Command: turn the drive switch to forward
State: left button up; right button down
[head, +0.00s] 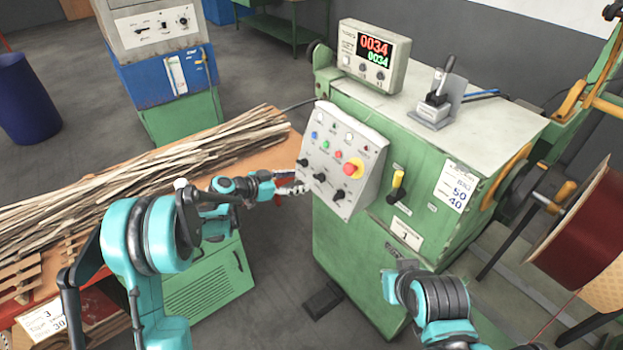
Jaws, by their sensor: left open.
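The grey control panel (343,150) is tilted on the front of the green machine (370,240). Along its lower edge are three black rotary knobs: left (303,162), middle (320,178) and right (338,195). Their labels are too small to read, so I cannot tell which is the drive switch or its position. My left gripper (291,184) is open and empty, just left of the panel's lower left edge and close to the left knob. Whether it touches the panel is unclear.
The panel also has a red emergency button (353,168) on yellow and several small coloured buttons. A yellow-handled lever (397,185) is right of it. A counter box (374,56) stands on the machine. A bench with wooden strips (130,175) lies left, under my left arm.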

aim_at(316, 178)
pick_arm(q)
jog(key=b+x, duration=0.1)
jog(key=x, duration=0.4)
jog(key=shift+w+d+f, duration=0.1)
jog(key=shift+d+f, duration=0.1)
jog(key=shift+d, duration=0.05)
jog(key=shift+w+d+f, duration=0.2)
jog(key=shift+w+d, duration=0.2)
jog(key=shift+d, duration=0.15)
jog(key=c, duration=1.2)
